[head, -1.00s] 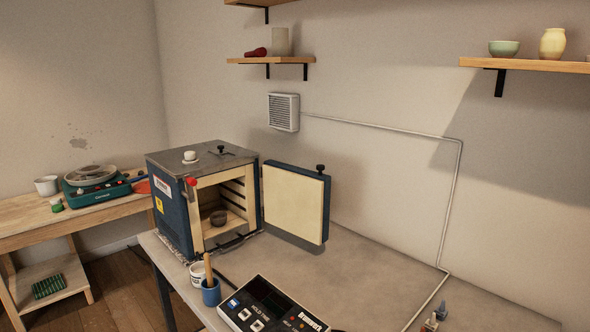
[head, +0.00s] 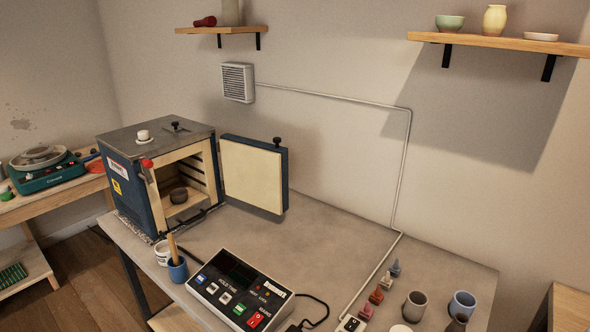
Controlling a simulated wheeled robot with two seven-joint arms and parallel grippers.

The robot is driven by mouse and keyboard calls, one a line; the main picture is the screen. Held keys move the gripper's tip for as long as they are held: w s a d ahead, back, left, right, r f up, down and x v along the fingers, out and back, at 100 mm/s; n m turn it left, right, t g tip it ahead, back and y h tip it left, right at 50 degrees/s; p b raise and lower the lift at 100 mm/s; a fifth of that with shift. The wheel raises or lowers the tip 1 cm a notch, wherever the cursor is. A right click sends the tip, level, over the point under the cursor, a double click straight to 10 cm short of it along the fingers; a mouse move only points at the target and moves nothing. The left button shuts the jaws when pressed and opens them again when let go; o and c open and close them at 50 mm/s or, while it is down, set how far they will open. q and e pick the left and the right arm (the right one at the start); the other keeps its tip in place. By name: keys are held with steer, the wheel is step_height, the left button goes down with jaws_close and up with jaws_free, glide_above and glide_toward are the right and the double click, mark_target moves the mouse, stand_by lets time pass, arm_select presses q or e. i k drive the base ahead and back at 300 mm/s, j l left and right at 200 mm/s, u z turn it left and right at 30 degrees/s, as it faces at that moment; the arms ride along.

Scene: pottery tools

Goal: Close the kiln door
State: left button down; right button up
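The kiln (head: 133,187) is a blue box with a grey top, standing at the left end of the grey table. The kiln door (head: 252,177) stands wide open to the right of the chamber. Neither of my grippers is in view.
A control box (head: 240,289) with buttons sits at the table's front, near a blue cup (head: 177,269) holding a wooden tool. Several small bottles and cups (head: 415,306) stand at the right. The table (head: 320,232) is clear in front of the door. A wall shelf (head: 500,42) hangs above.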

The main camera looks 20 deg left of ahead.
mark_target(256, 172)
steer(key=j+z, duration=0.1)
steer(key=z, duration=0.45)
steer(key=j+z, duration=0.8)
steer(key=j, duration=0.25)
steer(key=k+j, duration=0.1)
steer(key=j, duration=0.65)
steer(key=k+j+z, duration=0.1)
steer(key=j, duration=0.25)
steer(key=k+j, duration=0.15)
steer(key=j, duration=0.2)
